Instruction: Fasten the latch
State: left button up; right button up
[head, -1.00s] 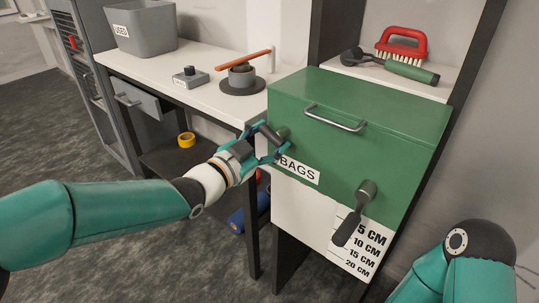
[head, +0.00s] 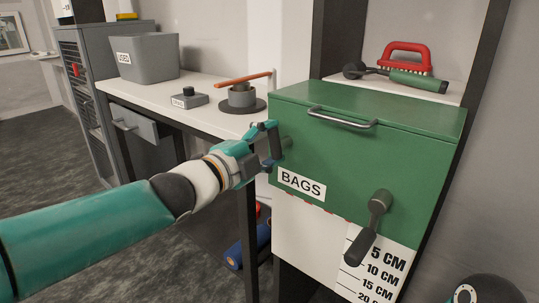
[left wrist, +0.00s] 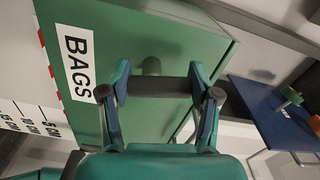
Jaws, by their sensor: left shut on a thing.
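A green box (head: 340,165) labelled BAGS has a dark lever latch on each side of its front. The right latch (head: 373,225) hangs down and slants to the left, with nothing holding it. My left gripper (head: 268,145) is at the left end of the box front, shut on the dark left latch (left wrist: 160,87). In the left wrist view the latch's bar lies between the two fingertips, with its round pivot (left wrist: 152,66) just beyond on the green front. The fingers partly hide this latch in the head view. My right gripper is not in view.
A silver handle (head: 342,121) sticks out at the lid's front edge. A shelf behind holds a red brush (head: 406,58) and a green-handled tool (head: 410,78). The white bench (head: 210,104) at left carries a grey bin (head: 148,57) and small items.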

pick_arm(q)
jog(key=shift+s+d+f+m+b, duration=0.15)
jog(key=shift+m+b, duration=0.4)
jog(key=shift+m, duration=0.75)
jog(key=shift+d+f, duration=0.1)
jog(key=o, duration=1.2)
jog(key=shift+c, duration=0.2)
jog(key=shift+r, duration=0.25)
jog(key=v, duration=1.2)
jog(key=shift+f, duration=0.15)
